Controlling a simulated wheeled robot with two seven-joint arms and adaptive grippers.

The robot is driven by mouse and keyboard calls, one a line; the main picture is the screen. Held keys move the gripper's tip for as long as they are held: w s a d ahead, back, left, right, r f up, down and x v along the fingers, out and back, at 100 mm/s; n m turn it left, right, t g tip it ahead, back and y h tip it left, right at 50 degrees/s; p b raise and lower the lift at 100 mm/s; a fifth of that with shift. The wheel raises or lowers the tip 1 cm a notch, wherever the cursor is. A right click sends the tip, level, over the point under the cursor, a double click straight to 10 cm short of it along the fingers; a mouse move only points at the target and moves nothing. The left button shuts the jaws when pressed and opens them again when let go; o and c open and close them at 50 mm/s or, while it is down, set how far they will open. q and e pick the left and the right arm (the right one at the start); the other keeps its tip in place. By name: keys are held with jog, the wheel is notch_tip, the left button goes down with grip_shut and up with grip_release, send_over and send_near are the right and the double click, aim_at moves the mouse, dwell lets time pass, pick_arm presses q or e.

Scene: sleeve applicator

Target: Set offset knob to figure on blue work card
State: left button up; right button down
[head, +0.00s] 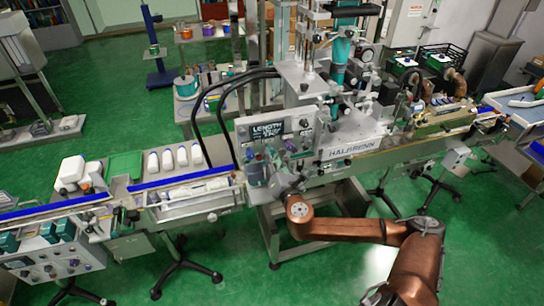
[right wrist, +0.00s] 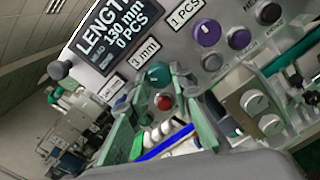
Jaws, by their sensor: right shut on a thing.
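A grey control panel (head: 262,128) stands in the middle of the head view. In the right wrist view its dark display (right wrist: 108,35) reads LENGTH, 130 mm and 0 PCS. A teal knob (right wrist: 159,74) sits beside a "3 mm" label (right wrist: 145,53). My right gripper (right wrist: 153,92) has its green-padded fingers on either side of this knob and is shut on it. In the head view my right gripper (head: 289,183) is at the panel's lower front, and the grip is too small to see. I cannot make out a blue work card. My left gripper is out of view.
A purple knob (right wrist: 207,33) by a "1 PCS" label (right wrist: 186,12) and a red button (right wrist: 164,102) are close to my right fingers. Black hoses (head: 196,125) arch left of the panel.

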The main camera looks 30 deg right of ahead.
jog(key=shift+m, duration=3.8)
jog(key=c, duration=1.7)
grip_release()
jog(key=shift+s+a, duration=0.1)
jog(key=v, duration=1.1)
jog(key=shift+s, duration=0.4)
